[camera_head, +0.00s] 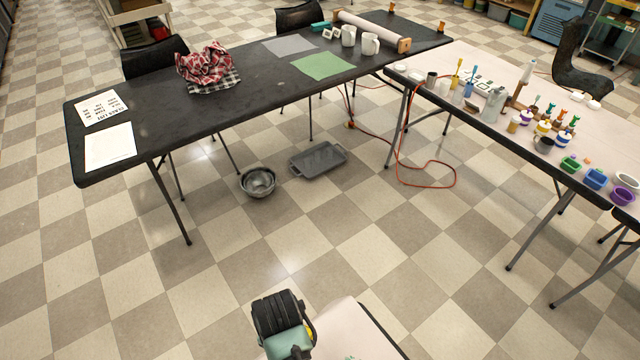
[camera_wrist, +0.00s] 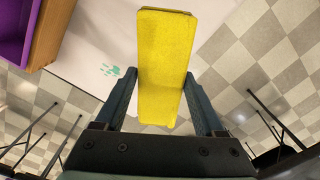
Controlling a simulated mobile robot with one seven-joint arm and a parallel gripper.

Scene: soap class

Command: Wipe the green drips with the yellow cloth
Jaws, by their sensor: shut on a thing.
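My gripper (camera_wrist: 160,88) is shut on the yellow cloth (camera_wrist: 166,50), a folded, block-like strip that stands out past both fingertips. The green drips (camera_wrist: 110,70) are a small cluster of marks on a pale tabletop (camera_wrist: 95,40), just left of the cloth in the wrist view. The cloth appears to be above the tabletop; I cannot tell whether it touches. In the head view my arm is at the bottom middle, beside the pale tabletop (camera_head: 350,318). A trace of green drips (camera_head: 351,357) shows at the bottom edge. A sliver of yellow cloth (camera_head: 311,329) shows beside my arm.
A purple container (camera_wrist: 14,25) and a brown box (camera_wrist: 45,32) stand left of the drips. A black table (camera_head: 220,100) and a white table (camera_head: 440,92) full of cups and soap items stand further off. A metal bowl (camera_head: 257,180) and grey tray (camera_head: 318,160) lie on the floor.

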